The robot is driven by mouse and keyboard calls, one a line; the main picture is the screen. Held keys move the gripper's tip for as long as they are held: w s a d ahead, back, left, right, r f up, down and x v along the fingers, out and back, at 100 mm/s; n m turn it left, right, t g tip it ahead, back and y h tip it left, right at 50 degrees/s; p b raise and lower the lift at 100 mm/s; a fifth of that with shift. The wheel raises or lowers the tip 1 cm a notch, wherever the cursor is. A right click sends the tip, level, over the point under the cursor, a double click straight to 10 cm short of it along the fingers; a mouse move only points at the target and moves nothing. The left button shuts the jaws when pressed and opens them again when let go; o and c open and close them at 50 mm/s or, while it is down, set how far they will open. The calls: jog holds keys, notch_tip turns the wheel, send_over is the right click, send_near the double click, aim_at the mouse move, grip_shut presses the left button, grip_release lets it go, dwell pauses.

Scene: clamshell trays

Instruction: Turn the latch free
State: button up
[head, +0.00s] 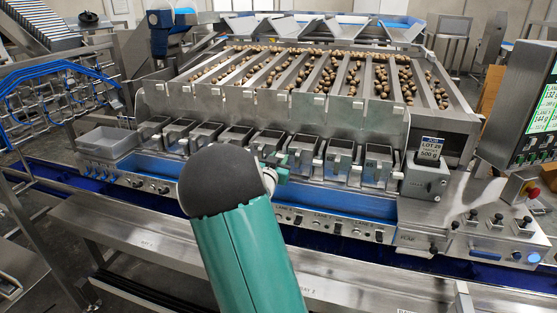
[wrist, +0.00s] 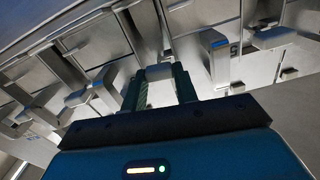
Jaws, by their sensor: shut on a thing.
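My gripper (wrist: 160,84) is closed on a small grey metal block, which looks like the latch (wrist: 159,72), on the steel front of the machine. One dark finger lies on each side of it. In the head view my gripper (head: 277,173) is partly hidden behind my own green arm, close to the row of hoppers. The latch cannot be made out there. How far the latch is turned is not clear.
Similar handles stand on both sides, one with a blue face (wrist: 217,52) at right and another (wrist: 104,82) at left. A row of steel hoppers (head: 337,158) sits above a blue-edged ledge. A control box with a red button (head: 533,191) stands at right.

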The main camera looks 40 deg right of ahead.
jog(key=shift+s+f+m, duration=0.1)
jog(key=shift+m, duration=4)
jog(key=shift+f+m, duration=0.1)
jog(key=shift+m, duration=4)
jog(key=o, duration=1)
